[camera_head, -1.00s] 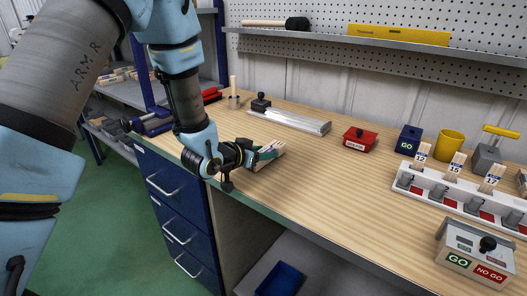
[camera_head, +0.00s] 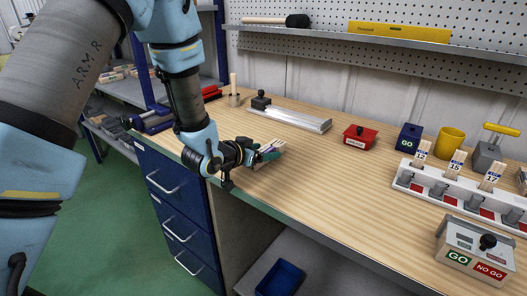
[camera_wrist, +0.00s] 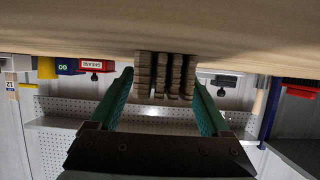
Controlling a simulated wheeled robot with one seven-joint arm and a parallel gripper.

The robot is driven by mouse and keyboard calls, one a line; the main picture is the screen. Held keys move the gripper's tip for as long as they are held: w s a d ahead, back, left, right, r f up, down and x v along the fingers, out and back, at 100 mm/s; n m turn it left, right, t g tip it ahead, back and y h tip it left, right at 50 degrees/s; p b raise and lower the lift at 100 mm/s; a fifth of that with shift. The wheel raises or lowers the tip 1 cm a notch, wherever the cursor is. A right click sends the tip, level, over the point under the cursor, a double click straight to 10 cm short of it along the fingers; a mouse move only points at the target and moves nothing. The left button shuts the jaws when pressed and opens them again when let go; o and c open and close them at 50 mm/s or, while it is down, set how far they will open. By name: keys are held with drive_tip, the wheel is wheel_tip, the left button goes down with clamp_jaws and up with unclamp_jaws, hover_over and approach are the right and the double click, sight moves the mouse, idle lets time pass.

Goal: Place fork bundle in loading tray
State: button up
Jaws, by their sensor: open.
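My gripper (camera_wrist: 161,90) is open, its two green fingers spread on either side of the near end of a bundle of brown wooden sticks (camera_wrist: 165,75). Gaps show between the fingers and the bundle in the wrist view, which is upside down. In the head view my gripper (camera_head: 262,152) is low over the bench's front edge, with the pale bundle (camera_head: 271,145) partly hidden by the fingers. A long silver tray-like fixture (camera_head: 295,120) with a black knob lies behind it. I cannot tell for sure whether this is the loading tray.
The wooden bench top (camera_head: 330,185) is clear in the middle. A red box (camera_head: 358,138), a blue GO box (camera_head: 408,138), a yellow cup (camera_head: 449,147) and a white rack (camera_head: 455,190) stand to the right. A GO/NO GO box (camera_head: 475,255) is at front right.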

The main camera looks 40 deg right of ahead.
drive_tip(key=shift+a+r, duration=0.15)
drive_tip(key=shift+a, duration=0.15)
drive_tip(key=b+v, duration=0.3)
drive_tip(key=v, duration=0.8)
drive_tip(key=shift+s+a+r+b, duration=0.15)
drive_tip(key=shift+r+b, duration=0.05)
drive_tip(key=shift+b, duration=0.15)
